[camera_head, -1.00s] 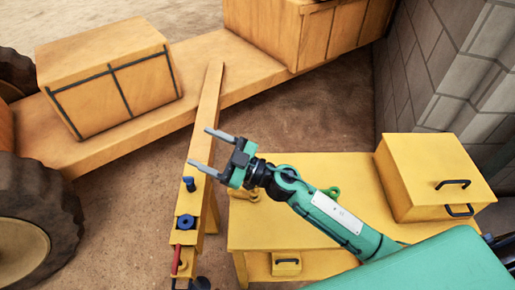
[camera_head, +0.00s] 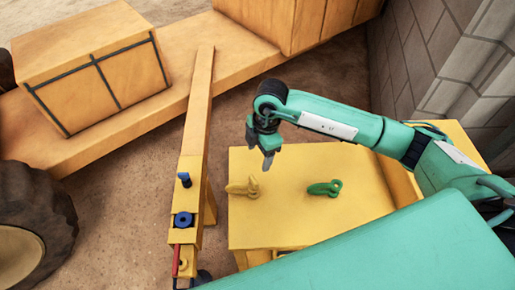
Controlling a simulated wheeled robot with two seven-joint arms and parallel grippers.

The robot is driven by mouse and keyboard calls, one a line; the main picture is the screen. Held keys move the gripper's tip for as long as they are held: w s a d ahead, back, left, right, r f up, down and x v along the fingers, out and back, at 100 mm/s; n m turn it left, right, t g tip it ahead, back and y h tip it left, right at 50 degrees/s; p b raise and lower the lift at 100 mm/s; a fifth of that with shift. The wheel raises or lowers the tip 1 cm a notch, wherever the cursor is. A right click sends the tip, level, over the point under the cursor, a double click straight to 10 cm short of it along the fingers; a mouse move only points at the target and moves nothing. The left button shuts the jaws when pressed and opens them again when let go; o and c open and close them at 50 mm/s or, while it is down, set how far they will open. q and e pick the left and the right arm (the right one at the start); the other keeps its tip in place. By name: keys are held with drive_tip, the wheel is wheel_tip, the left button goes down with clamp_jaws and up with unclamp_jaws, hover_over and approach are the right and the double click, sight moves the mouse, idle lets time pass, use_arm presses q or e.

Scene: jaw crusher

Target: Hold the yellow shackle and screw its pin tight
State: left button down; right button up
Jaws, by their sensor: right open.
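The yellow shackle (camera_head: 243,188) lies on the left part of the yellow table (camera_head: 300,228). Its pin is too small to make out. My right gripper (camera_head: 267,163) points down above the table, just above and right of the yellow shackle and apart from it. It is open, and nothing shows between its fingers, which are seen nearly edge-on. My left gripper is not in view.
A green shackle (camera_head: 325,188) lies on the table to the right of the yellow one. A yellow post with a blue knob (camera_head: 183,220) and a red handle (camera_head: 176,262) stands left of the table. A grey block wall (camera_head: 425,55) bounds the right side.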

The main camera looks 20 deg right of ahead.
sight(254, 179)
drive_tip(key=f, duration=0.4)
drive_tip(key=a+f+p, duration=0.1)
drive_tip(key=f, duration=0.3)
drive_tip(key=a+f, duration=0.1)
drive_tip(key=f, duration=0.3)
drive_tip(key=shift+s+p, duration=0.2)
drive_tip(key=shift+p, duration=0.1)
drive_tip(key=shift+f, duration=0.75)
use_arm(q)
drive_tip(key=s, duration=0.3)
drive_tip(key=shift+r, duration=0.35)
use_arm(e)
drive_tip(key=shift+c, duration=0.5)
